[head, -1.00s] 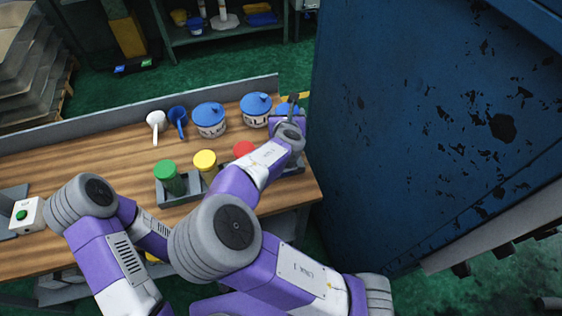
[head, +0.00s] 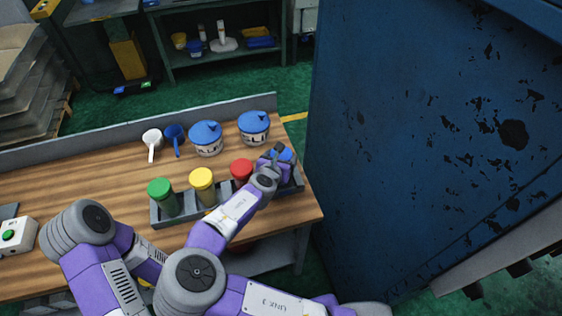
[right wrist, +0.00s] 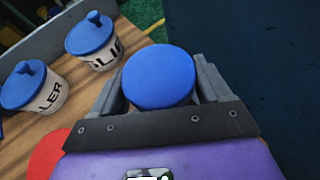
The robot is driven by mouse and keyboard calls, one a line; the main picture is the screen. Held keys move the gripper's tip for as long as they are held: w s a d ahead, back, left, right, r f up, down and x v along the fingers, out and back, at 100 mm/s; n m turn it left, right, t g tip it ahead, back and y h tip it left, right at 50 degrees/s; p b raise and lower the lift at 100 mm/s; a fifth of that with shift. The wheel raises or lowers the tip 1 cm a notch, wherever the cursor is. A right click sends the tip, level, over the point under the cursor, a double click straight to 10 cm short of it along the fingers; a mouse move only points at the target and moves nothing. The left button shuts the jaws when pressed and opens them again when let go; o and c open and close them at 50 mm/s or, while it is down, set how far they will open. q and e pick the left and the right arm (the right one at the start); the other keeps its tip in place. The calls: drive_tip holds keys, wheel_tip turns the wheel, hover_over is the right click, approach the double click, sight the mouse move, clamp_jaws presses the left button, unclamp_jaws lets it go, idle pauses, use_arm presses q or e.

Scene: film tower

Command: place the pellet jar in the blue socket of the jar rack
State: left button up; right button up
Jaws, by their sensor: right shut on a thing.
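The blue-lidded jar, which I take as the pellet jar (head: 284,153), is at the right end of the grey jar rack (head: 190,212) in the head view. My right gripper (head: 276,158) is shut on it. In the right wrist view its round blue lid (right wrist: 158,77) sits between the two grey fingers. The jar's body and the socket under it are hidden, so I cannot tell whether it is seated. Green-lidded (head: 162,192), yellow-lidded (head: 202,181) and red-lidded (head: 241,170) jars stand upright in the rack to the left. My left gripper is out of view.
Two white tubs with blue lids (head: 206,138) (head: 254,128) stand behind the rack. A white scoop (head: 151,142) and a blue scoop (head: 175,137) lie left of them. A tall blue cabinet (head: 400,150) rises close on the right. A white button box (head: 15,236) is at left.

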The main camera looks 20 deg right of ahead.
drive_tip(key=shift+f, duration=0.5)
drive_tip(key=shift+f, duration=0.15)
drive_tip(key=o, duration=1.6)
drive_tip(key=shift+o, duration=0.2)
drive_tip(key=p+v, duration=0.1)
drive_tip(key=v, duration=0.6)
drive_tip(key=shift+s+r, duration=0.2)
